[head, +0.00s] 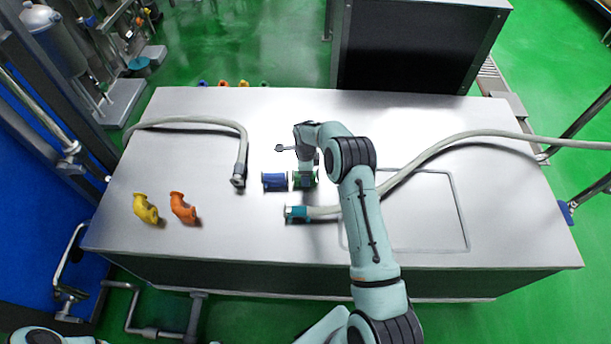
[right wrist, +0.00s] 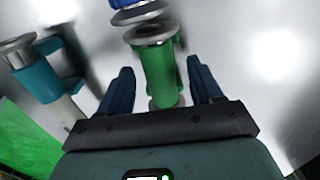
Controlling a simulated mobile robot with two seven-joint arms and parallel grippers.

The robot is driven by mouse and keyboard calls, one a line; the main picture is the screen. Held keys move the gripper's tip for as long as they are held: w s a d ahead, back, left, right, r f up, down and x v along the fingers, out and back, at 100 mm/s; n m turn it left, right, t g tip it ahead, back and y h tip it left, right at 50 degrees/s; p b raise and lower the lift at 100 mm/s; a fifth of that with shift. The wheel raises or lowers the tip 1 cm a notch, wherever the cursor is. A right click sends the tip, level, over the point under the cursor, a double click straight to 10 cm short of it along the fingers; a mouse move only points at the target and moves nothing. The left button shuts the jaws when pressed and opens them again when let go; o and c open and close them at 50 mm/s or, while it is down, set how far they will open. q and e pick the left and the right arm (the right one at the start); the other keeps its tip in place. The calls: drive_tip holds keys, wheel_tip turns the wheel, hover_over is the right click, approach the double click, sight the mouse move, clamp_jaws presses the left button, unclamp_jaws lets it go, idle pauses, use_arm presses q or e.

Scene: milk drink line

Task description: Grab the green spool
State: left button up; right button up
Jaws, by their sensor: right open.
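The green spool (head: 298,182) lies on its side on the metal table, partly covered by my right gripper (head: 307,174) in the head view. In the right wrist view the green spool (right wrist: 160,72) has a green body and a silver flange, and runs between the two dark fingers of my right gripper (right wrist: 161,72). The fingers are open, one on each side of the spool, with a visible gap to it. The blue spool (head: 274,182) lies end to end with it on the left. My left gripper is outside the picture.
A hose with a teal end (head: 297,214) lies just in front of the spools and runs right. Another hose (head: 240,160) ends to the left. Yellow (head: 145,208) and orange (head: 183,207) elbows stand farther left.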

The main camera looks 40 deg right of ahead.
drive_tip(key=shift+f, duration=0.25)
idle(0.4)
clamp_jaws()
